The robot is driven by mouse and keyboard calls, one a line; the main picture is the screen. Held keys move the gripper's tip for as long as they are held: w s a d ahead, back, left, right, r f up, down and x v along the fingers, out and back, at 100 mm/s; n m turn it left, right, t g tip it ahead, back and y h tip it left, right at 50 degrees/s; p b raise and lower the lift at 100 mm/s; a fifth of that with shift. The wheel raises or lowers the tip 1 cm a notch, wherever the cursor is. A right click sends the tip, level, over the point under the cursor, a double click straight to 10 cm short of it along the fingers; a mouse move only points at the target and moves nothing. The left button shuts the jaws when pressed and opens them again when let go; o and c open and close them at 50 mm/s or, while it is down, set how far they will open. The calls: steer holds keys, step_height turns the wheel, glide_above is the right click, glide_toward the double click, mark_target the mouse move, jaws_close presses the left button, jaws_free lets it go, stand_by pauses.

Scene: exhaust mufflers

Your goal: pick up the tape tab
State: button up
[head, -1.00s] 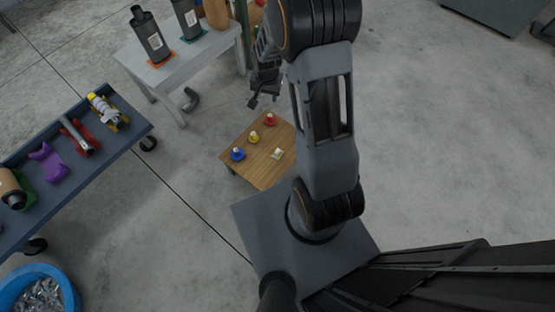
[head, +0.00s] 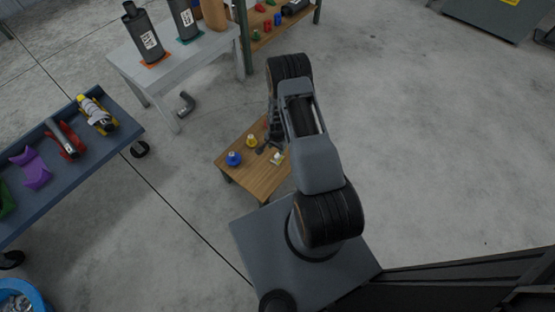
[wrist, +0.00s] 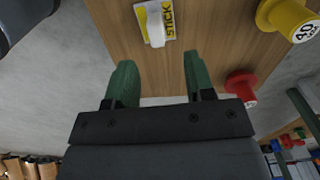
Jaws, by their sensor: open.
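The tape tab (wrist: 156,24) is a small white and yellow piece marked "STICK" with a raised white grip. It lies on the wooden table top (wrist: 210,32), near the top edge of the wrist view. In the head view the tape tab (head: 277,158) is at the right side of the small table (head: 240,175). My gripper (wrist: 160,72) is open and empty, its two green fingers pointing toward the tab and short of it. In the head view my gripper (head: 267,148) is low over the table, just beside the tab.
A yellow piece (wrist: 287,18) and a red piece (wrist: 241,85) are to the right in the wrist view. A blue piece (head: 234,158) is on the table's left. A grey table (head: 180,55) with mufflers and a blue cart (head: 70,180) stand farther left.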

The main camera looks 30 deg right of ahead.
mark_target(277, 155)
steer(key=shift+s+f+b, duration=0.15)
steer(key=shift+f+b, duration=0.4)
steer(key=shift+f, duration=1.15)
steer(key=shift+s+f+b, duration=0.1)
steer(key=shift+f+b, duration=0.45)
steer(key=shift+f, duration=1.15)
jaws_close()
